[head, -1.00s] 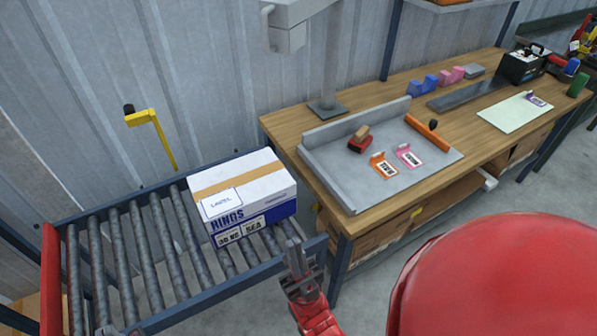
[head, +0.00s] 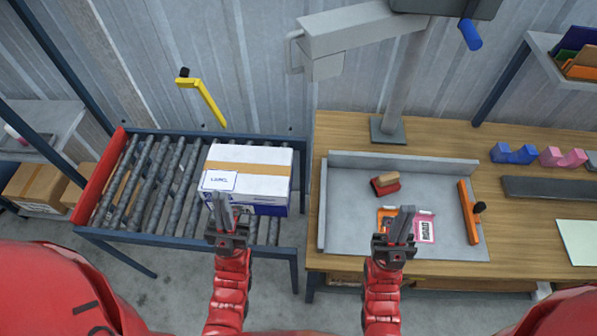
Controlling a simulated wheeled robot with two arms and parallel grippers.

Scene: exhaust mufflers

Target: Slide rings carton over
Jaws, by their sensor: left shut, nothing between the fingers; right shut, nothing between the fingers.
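The rings carton (head: 262,162) is a white and blue box with a tan tape strip and a white label. It sits at the right end of the roller conveyor (head: 150,178), beside the workbench. My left gripper (head: 222,205) is shut and empty. In the picture it overlaps the carton's lower left front, hiding part of its printed face; I cannot tell whether it touches. My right gripper (head: 401,220) is shut and empty, in front of the grey tray (head: 345,225) on the bench, hiding part of the orange card (head: 385,215).
The wooden workbench (head: 450,140) stands right of the conveyor. The tray holds a red-based stamp (head: 385,184), a pink card (head: 425,230) and an orange bar (head: 468,212). A yellow handle (head: 205,97) rises behind the conveyor. The rollers left of the carton are clear.

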